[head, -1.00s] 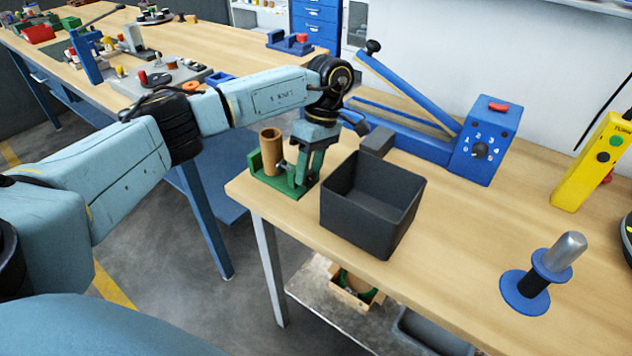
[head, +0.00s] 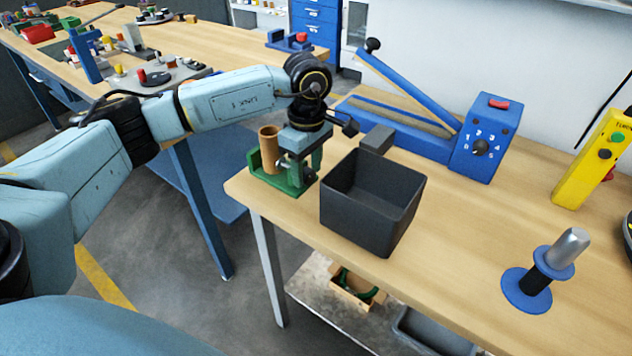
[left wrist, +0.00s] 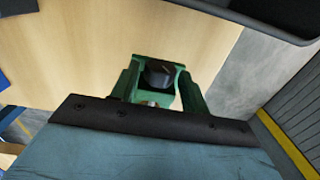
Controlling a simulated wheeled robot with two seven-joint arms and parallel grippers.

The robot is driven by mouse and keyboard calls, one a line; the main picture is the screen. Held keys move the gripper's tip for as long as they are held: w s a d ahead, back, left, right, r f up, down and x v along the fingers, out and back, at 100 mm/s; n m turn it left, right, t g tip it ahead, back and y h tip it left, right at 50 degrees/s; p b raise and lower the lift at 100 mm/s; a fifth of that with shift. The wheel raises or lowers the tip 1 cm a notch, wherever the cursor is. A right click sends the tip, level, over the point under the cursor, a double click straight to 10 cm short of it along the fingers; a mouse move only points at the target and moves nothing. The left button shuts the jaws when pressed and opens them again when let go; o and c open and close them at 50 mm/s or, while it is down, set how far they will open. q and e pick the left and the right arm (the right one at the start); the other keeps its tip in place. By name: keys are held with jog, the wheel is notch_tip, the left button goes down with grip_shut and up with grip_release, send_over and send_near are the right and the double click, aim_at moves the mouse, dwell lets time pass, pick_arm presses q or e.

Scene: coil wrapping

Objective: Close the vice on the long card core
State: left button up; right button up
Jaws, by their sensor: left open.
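The long card core (head: 268,150) is a brown tube standing upright in the green vice (head: 257,172) at the near left corner of the bench. The vice's silver screw shows to the right of the core. My left gripper (head: 301,176) points down at the screw end of the vice, to the right of the core. In the left wrist view its green fingers (left wrist: 160,88) are apart, with a dark knob (left wrist: 160,72) between them. I cannot tell whether the fingers touch it. The core does not show clearly in that view. My right gripper is not in view.
A dark open bin (head: 370,205) stands just right of the vice. Behind are a grey block (head: 377,139) and a blue lever device (head: 478,150) with a dial. A blue spindle (head: 527,290) stands at the right front. The bench edge is close to the vice.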

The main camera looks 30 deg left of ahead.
pick_arm(q)
jog(key=shift+f+b, duration=0.1)
jog(key=shift+b, duration=0.3)
jog(key=t+b, duration=0.1)
jog(key=b, duration=0.1)
jog(key=t+b, duration=0.2)
jog(key=shift+s+f+b, duration=0.2)
jog(key=shift+s+b, duration=0.1)
jog(key=shift+s, duration=0.1)
jog(key=shift+r, duration=0.1)
jog(key=shift+r+t, duration=0.2)
jog(key=shift+t, duration=0.1)
